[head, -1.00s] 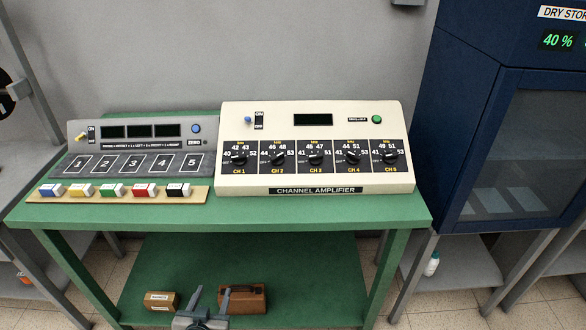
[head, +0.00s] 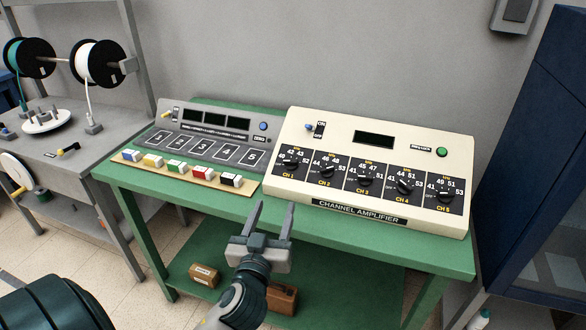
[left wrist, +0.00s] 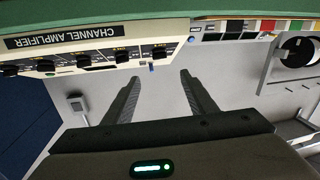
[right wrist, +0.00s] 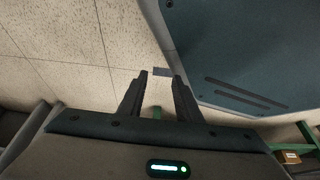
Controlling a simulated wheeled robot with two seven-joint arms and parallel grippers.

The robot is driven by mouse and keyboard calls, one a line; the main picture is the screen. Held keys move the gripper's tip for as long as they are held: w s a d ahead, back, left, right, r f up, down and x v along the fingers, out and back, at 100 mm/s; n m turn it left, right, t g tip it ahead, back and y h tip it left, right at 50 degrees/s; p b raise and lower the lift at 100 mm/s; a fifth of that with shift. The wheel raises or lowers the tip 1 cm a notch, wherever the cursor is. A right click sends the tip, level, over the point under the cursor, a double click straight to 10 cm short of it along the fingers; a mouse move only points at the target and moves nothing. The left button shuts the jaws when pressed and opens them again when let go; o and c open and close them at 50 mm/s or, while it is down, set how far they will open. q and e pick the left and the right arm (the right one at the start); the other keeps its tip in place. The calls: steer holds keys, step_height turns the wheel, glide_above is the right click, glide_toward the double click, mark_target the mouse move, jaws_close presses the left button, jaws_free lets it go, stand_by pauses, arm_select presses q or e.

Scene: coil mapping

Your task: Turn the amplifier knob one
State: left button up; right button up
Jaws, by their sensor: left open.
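The cream channel amplifier (head: 425,205) stands on the right half of the green bench. Its CH 1 knob (head: 291,163) is the leftmost black dial in a row of several, with numbers around it. The amplifier shows inverted in the left wrist view (left wrist: 100,68). My left gripper (head: 274,206) is open and empty, in front of the bench edge, below and apart from the CH 1 knob. My right gripper (right wrist: 161,75) is open and empty over the floor in the right wrist view; it is not seen in the head view.
A grey display unit (head: 205,138) with numbered pads stands left of the amplifier. Several coloured blocks lie on a tan strip (head: 190,183) before it. Brown boxes (head: 281,298) lie on the lower shelf. A dark blue cabinet (head: 530,130) stands at the right.

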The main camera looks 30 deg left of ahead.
arm_select(q)
steer(key=shift+w, duration=0.1)
steer(key=p, duration=0.3)
glide_toward(290, 164)
steer(key=shift+w+a+r, duration=0.15)
steer(key=shift+w+a, duration=0.05)
steer(key=shift+w, duration=0.25)
steer(key=shift+w+a+r, duration=0.1)
steer(key=shift+w+a, duration=0.1)
steer(key=shift+w, duration=0.3)
steer(key=p+x, duration=0.1)
steer(key=x, duration=0.3)
steer(key=shift+w+a+f+p, duration=0.1)
steer(key=shift+w+p, duration=0.2)
steer(key=shift+w, duration=0.05)
steer(key=shift+w+a, duration=0.2)
steer(key=shift+w, duration=0.25)
arm_select(e)
steer(key=s+d+g+h, duration=0.1)
steer(key=s+d+g, duration=0.2)
steer(key=s, duration=0.9)
steer(key=shift+d+r, duration=0.25)
steer(key=shift+d, duration=0.65)
arm_select(q)
steer(key=shift+c, duration=0.4)
steer(key=c, duration=1)
